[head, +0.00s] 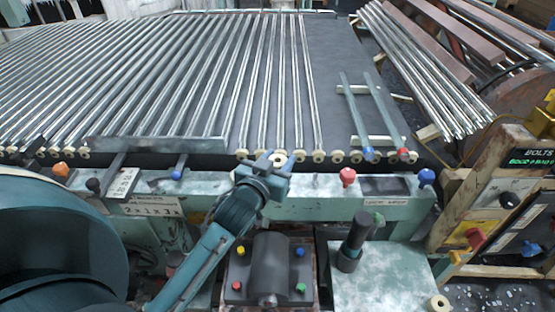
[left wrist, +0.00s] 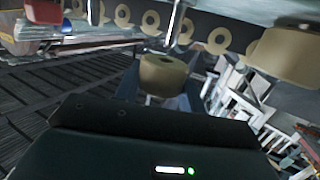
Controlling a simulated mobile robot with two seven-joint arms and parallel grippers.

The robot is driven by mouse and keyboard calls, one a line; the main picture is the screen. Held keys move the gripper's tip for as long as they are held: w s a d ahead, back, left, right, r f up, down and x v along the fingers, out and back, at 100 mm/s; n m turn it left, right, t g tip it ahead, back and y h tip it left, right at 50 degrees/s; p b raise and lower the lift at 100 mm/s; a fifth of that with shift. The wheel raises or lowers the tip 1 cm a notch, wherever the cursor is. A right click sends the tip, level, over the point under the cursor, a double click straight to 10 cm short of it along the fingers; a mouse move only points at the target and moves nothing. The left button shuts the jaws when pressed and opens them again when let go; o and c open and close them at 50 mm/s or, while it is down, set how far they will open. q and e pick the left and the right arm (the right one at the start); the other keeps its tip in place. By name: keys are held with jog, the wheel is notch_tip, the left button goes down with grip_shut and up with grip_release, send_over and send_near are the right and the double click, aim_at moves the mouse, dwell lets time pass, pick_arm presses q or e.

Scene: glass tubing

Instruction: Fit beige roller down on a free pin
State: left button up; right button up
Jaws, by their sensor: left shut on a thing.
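My left gripper (head: 277,165) is at the front edge of the conveyor bed, shut on a beige roller (head: 279,158). In the left wrist view the held roller (left wrist: 161,75) sits between the fingertips, with a hole in its top. A row of beige rollers (head: 318,157) lines the front edge on both sides of my gripper; in the wrist view the row (left wrist: 187,32) runs just beyond the held one. A free pin cannot be made out clearly; my gripper covers part of the row. My right gripper is not in view.
Long glass tubes (head: 265,80) lie across the bed. Red (head: 348,177) and blue (head: 426,177) knobs stand on the front rail. A dark upright cylinder (head: 354,240) and another beige roller (head: 438,303) are on the lower teal surface. A control panel (head: 495,200) stands at right.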

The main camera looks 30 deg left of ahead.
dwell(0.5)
pick_arm(q)
jog(key=shift+f, duration=0.55)
jog(key=shift+f+b, duration=0.1)
jog(key=shift+b, duration=0.25)
jog(key=shift+f, duration=0.4)
jog(key=shift+f+b, duration=0.1)
jog(key=shift+b, duration=0.2)
jog(key=shift+f, duration=0.35)
jog(key=shift+f+b, duration=0.5)
jog(key=shift+b, duration=0.05)
jog(key=shift+f+b, duration=0.3)
jog(key=shift+f, duration=0.1)
